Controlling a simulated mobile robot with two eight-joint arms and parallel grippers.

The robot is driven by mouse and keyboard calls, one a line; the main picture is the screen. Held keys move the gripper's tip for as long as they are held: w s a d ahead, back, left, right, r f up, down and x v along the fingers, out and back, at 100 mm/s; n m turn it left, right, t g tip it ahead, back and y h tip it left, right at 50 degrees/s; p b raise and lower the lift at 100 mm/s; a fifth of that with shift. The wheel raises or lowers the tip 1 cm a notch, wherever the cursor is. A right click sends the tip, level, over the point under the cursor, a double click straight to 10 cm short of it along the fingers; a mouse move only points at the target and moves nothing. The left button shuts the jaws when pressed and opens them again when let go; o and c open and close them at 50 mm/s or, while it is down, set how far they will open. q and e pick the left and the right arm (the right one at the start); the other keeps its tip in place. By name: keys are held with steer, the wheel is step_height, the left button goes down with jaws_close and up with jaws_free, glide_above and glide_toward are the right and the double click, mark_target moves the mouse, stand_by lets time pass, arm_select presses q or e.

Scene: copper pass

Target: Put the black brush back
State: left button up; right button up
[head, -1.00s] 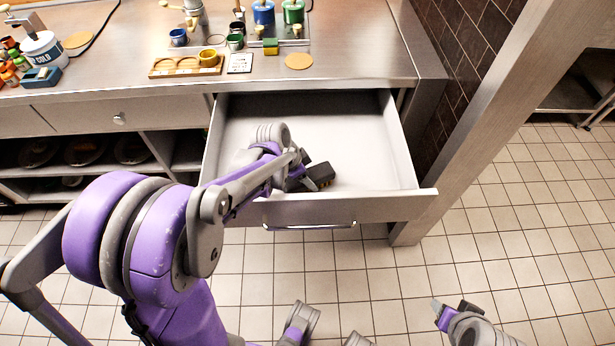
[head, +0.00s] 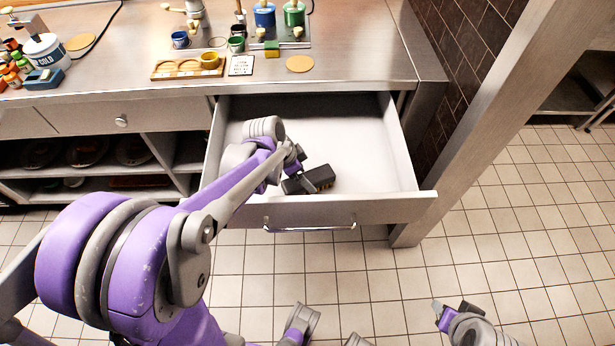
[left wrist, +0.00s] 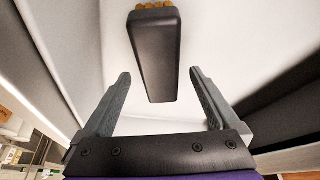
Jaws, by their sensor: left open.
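The black brush (head: 309,180) lies in the open drawer (head: 374,143), near its front wall. In the left wrist view the brush (left wrist: 156,58) shows as a long black block with a row of brown bristle tufts at its far end. My left gripper (head: 297,168) is over the drawer, right beside the brush in the head view. In the left wrist view its two fingers (left wrist: 158,95) are spread apart with the brush ahead of and between them, and no grip on it shows. My right gripper (head: 455,312) is low over the floor at the bottom right; its jaw state is unclear.
The steel counter (head: 345,45) above holds paint pots, a wooden tray (head: 187,68), a small card (head: 241,66) and a round coaster (head: 299,64). A steel post (head: 470,130) stands right of the drawer. The rest of the drawer floor is bare.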

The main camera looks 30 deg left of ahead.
arm_select(q)
steer(key=p+v, duration=0.1)
steer(key=v, duration=0.7)
steer(key=shift+r, duration=0.35)
steer(key=shift+s, duration=0.1)
stand_by(0.5)
